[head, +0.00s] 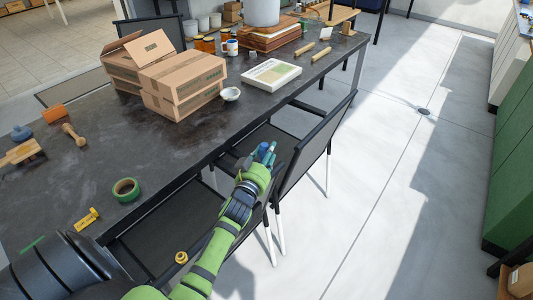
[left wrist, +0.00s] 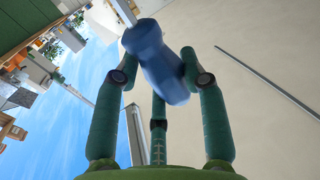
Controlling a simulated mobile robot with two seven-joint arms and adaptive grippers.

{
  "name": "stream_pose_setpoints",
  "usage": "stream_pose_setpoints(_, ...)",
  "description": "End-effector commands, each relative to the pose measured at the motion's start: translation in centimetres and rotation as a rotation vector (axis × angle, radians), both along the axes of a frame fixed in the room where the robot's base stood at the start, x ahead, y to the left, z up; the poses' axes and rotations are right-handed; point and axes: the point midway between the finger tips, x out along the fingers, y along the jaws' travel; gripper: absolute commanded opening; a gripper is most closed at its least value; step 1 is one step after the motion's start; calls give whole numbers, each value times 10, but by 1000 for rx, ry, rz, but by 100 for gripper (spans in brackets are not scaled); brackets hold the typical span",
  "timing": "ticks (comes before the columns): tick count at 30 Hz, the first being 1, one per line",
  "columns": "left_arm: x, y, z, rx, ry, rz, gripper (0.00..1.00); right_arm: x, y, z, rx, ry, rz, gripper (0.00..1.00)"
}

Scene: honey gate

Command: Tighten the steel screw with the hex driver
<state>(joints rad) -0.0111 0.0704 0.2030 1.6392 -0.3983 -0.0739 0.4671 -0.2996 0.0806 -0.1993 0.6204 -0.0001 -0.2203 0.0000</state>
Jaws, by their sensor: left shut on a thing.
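My left gripper (head: 265,154) is shut on a blue-handled tool, which I take to be the hex driver (left wrist: 158,62). In the left wrist view the fingers close around the blue handle, and a pale grey shaft seems to run from its upper end. In the head view the gripper is beside the table, over the dark chairs, with the tool's blue end (head: 271,147) showing between the fingers. A yellow part (head: 87,217) lies at the table's near edge. I cannot make out the steel screw in either view. My right gripper is not in view.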

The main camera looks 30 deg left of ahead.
Motion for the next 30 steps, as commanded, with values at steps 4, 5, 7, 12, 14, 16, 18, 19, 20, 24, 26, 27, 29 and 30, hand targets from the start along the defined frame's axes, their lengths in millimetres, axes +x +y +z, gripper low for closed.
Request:
stream_pose_setpoints(4,-1,0,-5,-3,7,1,8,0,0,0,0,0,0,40)
stream_pose_setpoints(5,-1,0,-6,-3,8,1,8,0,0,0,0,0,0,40)
stream_pose_setpoints(7,-1,0,-6,-3,9,1,8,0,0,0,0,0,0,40)
stream_pose_setpoints(12,-1,0,-8,-5,11,1,8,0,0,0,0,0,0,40)
stream_pose_setpoints(14,-1,0,-8,-5,12,1,62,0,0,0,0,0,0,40)
stream_pose_setpoints(16,-1,0,-8,-4,10,1,70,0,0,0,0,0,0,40)
stream_pose_setpoints(18,-1,0,-7,-3,9,1,70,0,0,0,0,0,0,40)
stream_pose_setpoints(19,-1,0,-7,-3,9,1,70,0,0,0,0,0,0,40)
stream_pose_setpoints(20,-1,0,-6,-3,8,1,70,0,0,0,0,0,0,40)
stream_pose_setpoints(24,-1,0,-6,-3,7,1,89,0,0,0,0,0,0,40)
stream_pose_setpoints(26,-1,0,-5,-2,6,1,89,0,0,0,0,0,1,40)
stream_pose_setpoints(27,-1,0,-5,-2,6,1,89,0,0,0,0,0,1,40)
stream_pose_setpoints(29,0,0,-5,-2,5,1,89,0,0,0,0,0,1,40)
stream_pose_setpoints(30,0,0,-5,-2,5,1,89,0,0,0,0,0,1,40)
